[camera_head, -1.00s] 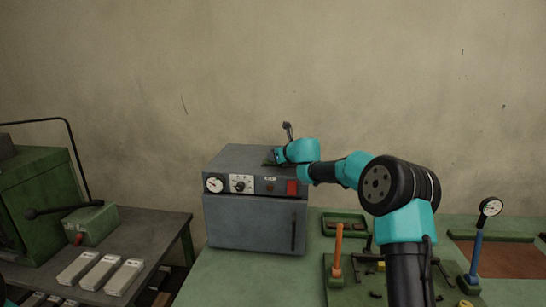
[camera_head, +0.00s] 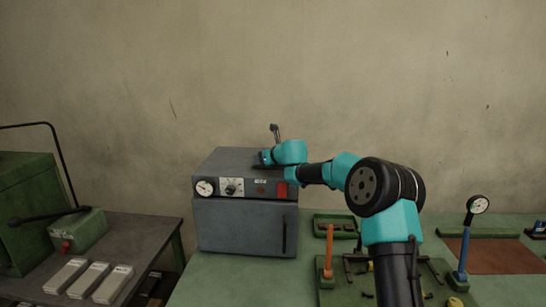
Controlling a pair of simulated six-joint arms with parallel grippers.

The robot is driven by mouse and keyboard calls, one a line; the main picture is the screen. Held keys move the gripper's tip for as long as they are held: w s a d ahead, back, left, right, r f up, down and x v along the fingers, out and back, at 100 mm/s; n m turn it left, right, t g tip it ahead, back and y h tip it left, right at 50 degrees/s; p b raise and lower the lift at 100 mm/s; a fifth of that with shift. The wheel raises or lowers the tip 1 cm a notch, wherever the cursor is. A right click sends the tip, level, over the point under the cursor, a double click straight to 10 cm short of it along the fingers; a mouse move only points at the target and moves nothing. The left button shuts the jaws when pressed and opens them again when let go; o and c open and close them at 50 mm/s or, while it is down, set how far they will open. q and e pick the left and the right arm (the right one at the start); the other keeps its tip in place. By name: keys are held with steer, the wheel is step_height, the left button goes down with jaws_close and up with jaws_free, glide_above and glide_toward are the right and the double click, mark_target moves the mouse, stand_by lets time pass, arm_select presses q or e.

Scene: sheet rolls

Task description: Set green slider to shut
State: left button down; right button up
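A grey oven-like box (camera_head: 244,225) stands on the green bench, with a dial, a knob and a red patch on its front upper panel. My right arm comes in from the lower right, and its gripper (camera_head: 262,160) is low over the box's top, near the front right. The gripper is small and mostly hidden by its own wrist, so I cannot tell whether it is open, shut or touching anything. I cannot make out a green slider clearly; the top near the gripper is partly covered. My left gripper is not in view.
A dark lever (camera_head: 275,132) rises behind my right wrist. An orange-handled tool (camera_head: 328,252), a green tray (camera_head: 335,226) and a dial gauge on a blue post (camera_head: 466,245) stand to the right. A lower table with pale blocks (camera_head: 88,279) is at the left.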

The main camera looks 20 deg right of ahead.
steer(key=v, duration=1.7)
steer(key=shift+a, duration=0.1)
